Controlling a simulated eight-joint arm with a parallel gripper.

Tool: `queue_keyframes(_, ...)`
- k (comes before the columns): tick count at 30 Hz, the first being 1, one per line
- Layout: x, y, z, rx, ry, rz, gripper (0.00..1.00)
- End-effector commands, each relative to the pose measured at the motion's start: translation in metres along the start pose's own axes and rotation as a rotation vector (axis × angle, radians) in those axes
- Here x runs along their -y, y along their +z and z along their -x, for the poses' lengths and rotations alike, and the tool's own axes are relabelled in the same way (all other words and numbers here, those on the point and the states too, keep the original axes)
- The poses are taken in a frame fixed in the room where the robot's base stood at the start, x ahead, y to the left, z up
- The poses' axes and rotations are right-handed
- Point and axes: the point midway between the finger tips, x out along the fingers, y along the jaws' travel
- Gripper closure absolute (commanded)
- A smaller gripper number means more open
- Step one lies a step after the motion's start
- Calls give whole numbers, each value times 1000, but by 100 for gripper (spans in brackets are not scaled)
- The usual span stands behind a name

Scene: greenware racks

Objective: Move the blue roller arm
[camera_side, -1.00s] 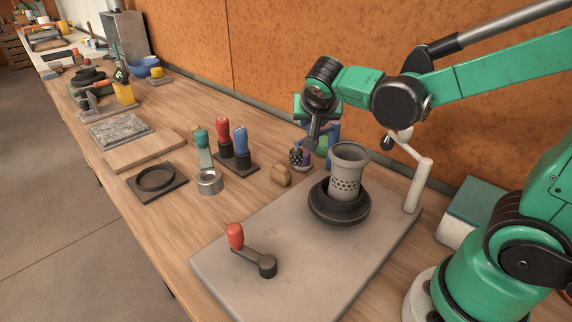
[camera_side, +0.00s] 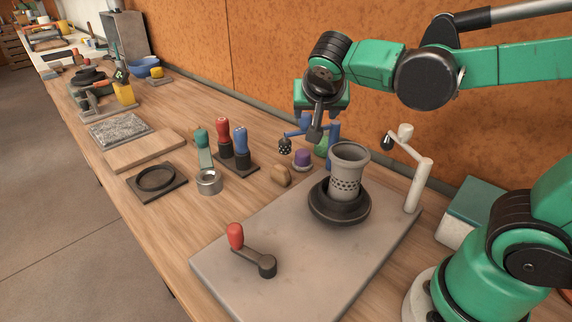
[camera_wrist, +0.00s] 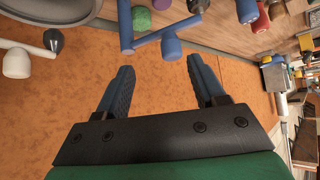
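The blue roller arm stands at the back of the bench: an upright blue post (camera_side: 333,146) with a blue bar reaching left to a dark speckled head (camera_side: 285,146). The post (camera_wrist: 125,22) and bar also show in the wrist view, with a blue knob (camera_wrist: 171,47) on the bar. My gripper (camera_side: 317,125) is above and in front of the roller arm, hiding part of the bar. In the wrist view my gripper (camera_wrist: 162,70) has its two fingers wide apart with nothing between them; the knob shows just beyond the gap.
A perforated grey cup (camera_side: 347,175) stands in a dark ring on the grey slab (camera_side: 300,270). A white arm with post (camera_side: 418,185) stands at right. A purple-topped piece (camera_side: 302,156), a green ball (camera_wrist: 142,18) and a brown lump (camera_side: 280,175) are close by. A red-handled crank (camera_side: 236,236) is in front.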

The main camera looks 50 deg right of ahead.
Motion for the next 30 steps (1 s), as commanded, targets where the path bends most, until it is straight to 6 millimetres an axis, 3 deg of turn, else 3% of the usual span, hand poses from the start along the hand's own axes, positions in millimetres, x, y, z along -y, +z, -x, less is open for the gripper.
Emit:
queue_keyframes(10, 0, 0, 7, -1, 0, -1, 37)
queue_keyframes(14, 2, -5, 6, 21, 4, 13, 71)
queue_keyframes(17, 9, -24, 3, 107, 8, 69, 99)
queue_keyframes(24, 25, -84, -7, 370, -114, 263, 100)
queue_keyframes(30, 28, -104, -11, 441, -213, 341, 100)
